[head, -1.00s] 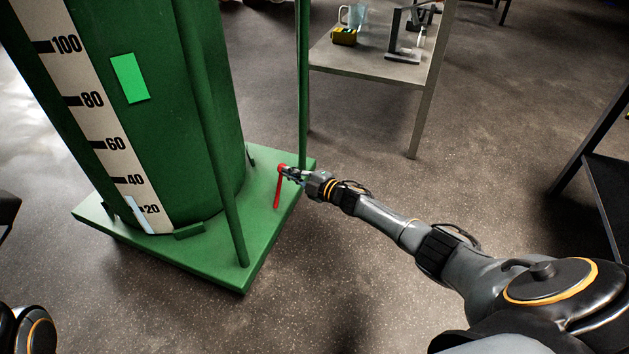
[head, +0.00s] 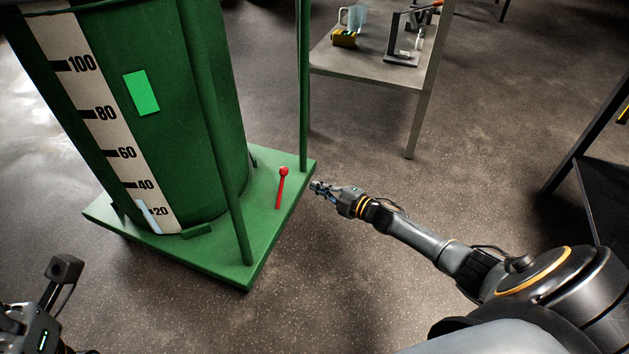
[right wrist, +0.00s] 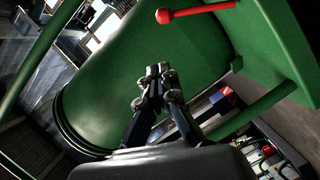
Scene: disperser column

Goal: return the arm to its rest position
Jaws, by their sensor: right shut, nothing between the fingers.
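My right arm comes in from the lower right of the head view. Its gripper (head: 318,187) is shut and empty, just to the right of a red lever (head: 281,187) with a round knob, apart from it. The lever stands on the green base of the disperser column (head: 225,120). In the right wrist view the shut fingers (right wrist: 158,78) point at green surfaces, and the red lever (right wrist: 195,12) lies at the top, clear of them. Part of my left arm (head: 35,320) shows at the lower left of the head view; its fingertips cannot be made out.
A grey table (head: 375,68) at the back holds a yellow box (head: 344,39), a clear jug and a dark stand. A dark table frame (head: 590,140) stands at the right edge. Open floor lies between the column base and my right arm.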

